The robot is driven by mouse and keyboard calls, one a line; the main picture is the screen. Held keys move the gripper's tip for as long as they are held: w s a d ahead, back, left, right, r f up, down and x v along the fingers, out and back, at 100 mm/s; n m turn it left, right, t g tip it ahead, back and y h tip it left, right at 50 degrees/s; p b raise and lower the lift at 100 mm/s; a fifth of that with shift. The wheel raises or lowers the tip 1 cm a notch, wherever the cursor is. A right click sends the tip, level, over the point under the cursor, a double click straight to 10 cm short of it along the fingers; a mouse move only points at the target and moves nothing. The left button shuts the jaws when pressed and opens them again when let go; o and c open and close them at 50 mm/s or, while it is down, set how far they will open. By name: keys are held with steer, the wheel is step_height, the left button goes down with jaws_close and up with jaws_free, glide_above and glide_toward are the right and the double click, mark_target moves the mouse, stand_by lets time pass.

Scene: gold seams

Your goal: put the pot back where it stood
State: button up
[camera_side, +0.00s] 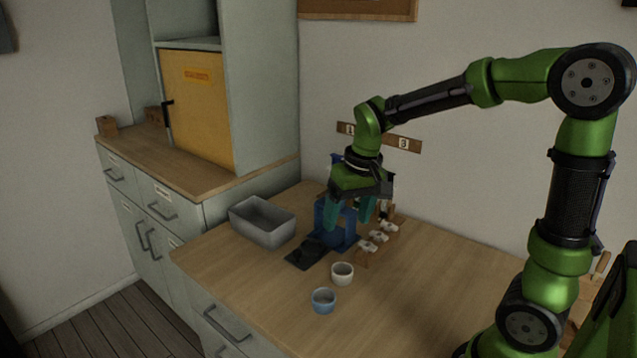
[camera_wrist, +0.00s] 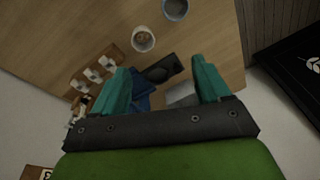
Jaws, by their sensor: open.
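My gripper (camera_side: 350,212) is open, its teal fingers pointing down over a blue stand (camera_side: 342,238). In the wrist view the fingers (camera_wrist: 160,75) are spread wide, with nothing visibly held between them. A white cup (camera_side: 342,274) and a blue cup (camera_side: 323,300) stand apart on the table in front of the stand. They also show at the top of the wrist view, the white cup (camera_wrist: 143,39) with something brownish inside and the blue cup (camera_wrist: 176,8). A wooden rack (camera_side: 364,259) with several small white items stands right of the stand. I cannot tell which thing is the pot.
A grey bin (camera_side: 262,222) stands at the table's left rear. A dark mat (camera_side: 307,253) lies between bin and stand; its details are too dark to read. A numbered wooden strip (camera_side: 379,137) is on the wall. The table's right front is clear.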

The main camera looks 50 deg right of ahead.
steer(key=s+a+r+t+y, duration=0.1)
steer(key=s+a+r+t, duration=0.4)
steer(key=s, duration=0.6)
steer(key=shift+a+r, duration=0.3)
steer(key=shift+a, duration=0.85)
